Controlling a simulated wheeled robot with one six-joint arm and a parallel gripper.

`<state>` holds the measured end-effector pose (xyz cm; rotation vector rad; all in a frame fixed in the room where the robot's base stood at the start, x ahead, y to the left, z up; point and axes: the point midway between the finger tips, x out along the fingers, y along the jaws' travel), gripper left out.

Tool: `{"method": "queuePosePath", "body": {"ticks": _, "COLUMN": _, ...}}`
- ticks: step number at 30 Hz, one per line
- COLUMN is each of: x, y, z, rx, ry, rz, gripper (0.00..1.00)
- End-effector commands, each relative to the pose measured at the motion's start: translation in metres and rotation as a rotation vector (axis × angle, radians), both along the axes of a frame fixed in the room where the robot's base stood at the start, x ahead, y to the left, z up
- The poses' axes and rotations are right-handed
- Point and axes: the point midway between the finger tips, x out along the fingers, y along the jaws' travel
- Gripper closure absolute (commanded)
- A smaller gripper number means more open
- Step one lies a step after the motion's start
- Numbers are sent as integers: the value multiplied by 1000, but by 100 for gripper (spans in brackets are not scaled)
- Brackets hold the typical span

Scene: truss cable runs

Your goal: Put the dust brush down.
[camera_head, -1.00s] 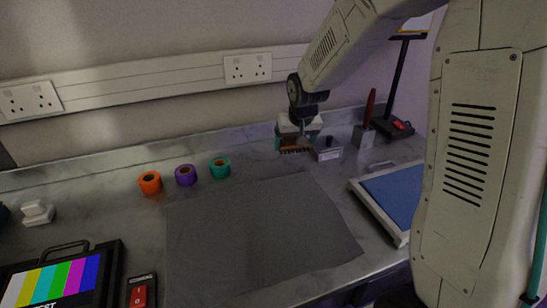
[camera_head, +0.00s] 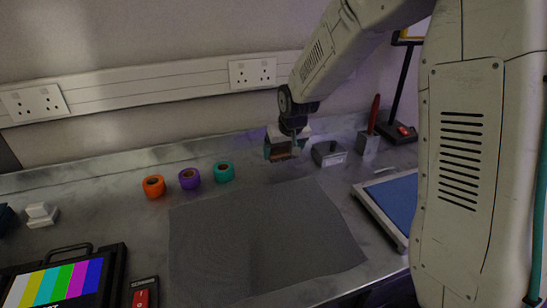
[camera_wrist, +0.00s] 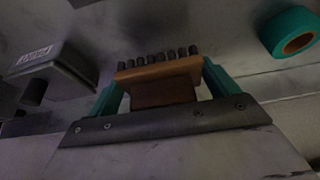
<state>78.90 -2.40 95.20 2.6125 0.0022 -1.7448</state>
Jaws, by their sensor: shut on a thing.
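My gripper (camera_head: 281,150) is shut on the dust brush (camera_head: 279,154), a brown block with dark bristles. In the wrist view the brush (camera_wrist: 160,72) sits between the two teal fingers, its row of dark bristle tufts pointing away from the gripper. The brush is over the worktop behind the grey mat (camera_head: 262,240). I cannot tell whether it touches the worktop. A small grey labelled holder (camera_head: 328,153) stands just right of the gripper; it also shows at the left of the wrist view (camera_wrist: 52,72).
Orange (camera_head: 154,187), purple (camera_head: 190,179) and teal (camera_head: 224,172) tape rolls stand left of the gripper. A block with a red-handled tool (camera_head: 368,142) and a blue-topped tray (camera_head: 392,203) are to the right. A test monitor (camera_head: 60,280) is at front left. The mat is bare.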

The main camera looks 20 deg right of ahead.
Motion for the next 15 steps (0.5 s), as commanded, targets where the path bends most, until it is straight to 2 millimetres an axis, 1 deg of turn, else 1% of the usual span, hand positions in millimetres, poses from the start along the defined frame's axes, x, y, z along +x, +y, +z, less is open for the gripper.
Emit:
{"method": "queuePosePath", "body": {"ticks": 1, "x": 7, "y": 6, "z": -1, "rx": 0, "ry": 0, "rz": 2, "gripper": 43}}
{"method": "queuePosePath", "body": {"ticks": 3, "x": 12, "y": 11, "z": -2, "rx": -1, "ry": 0, "rz": 2, "gripper": 43}}
{"method": "queuePosePath", "body": {"ticks": 8, "x": 19, "y": 17, "z": -2, "rx": 0, "ry": 0, "rz": 1, "gripper": 43}}
{"method": "queuePosePath", "body": {"ticks": 11, "x": 28, "y": 24, "z": -4, "rx": 0, "ry": 1, "rz": 1, "gripper": 43}}
{"method": "queuePosePath", "body": {"ticks": 15, "x": 25, "y": 22, "z": -30, "rx": -1, "ry": 4, "rz": 0, "gripper": 43}}
